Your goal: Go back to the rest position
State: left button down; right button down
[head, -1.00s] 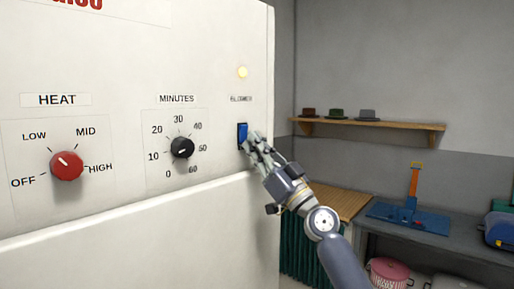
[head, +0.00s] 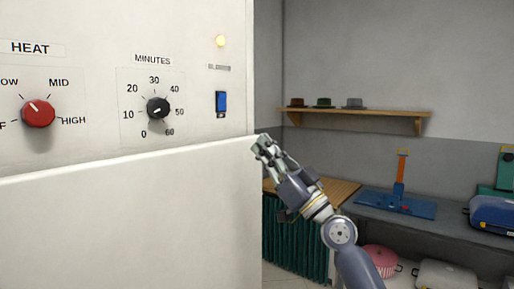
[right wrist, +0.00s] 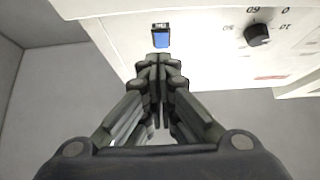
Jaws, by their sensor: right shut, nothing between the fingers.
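My right gripper (head: 262,146) is shut and empty in the head view. It is in the air just right of the white machine's edge, below and to the right of the blue rocker switch (head: 221,103), and apart from it. In the right wrist view its closed fingertips (right wrist: 160,62) point toward the machine, with the blue switch (right wrist: 161,38) beyond them. The yellow lamp (head: 221,41) above the switch is lit. My left gripper is in neither view.
The white machine (head: 120,220) fills the left, with a red heat knob (head: 39,113) and a black minutes knob (head: 158,108). At right are a wall shelf (head: 365,114) with hats and a grey counter (head: 450,224) holding a blue tool (head: 397,203). Air between is free.

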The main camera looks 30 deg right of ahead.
jog(key=shift+f, duration=0.3)
dwell(0.4)
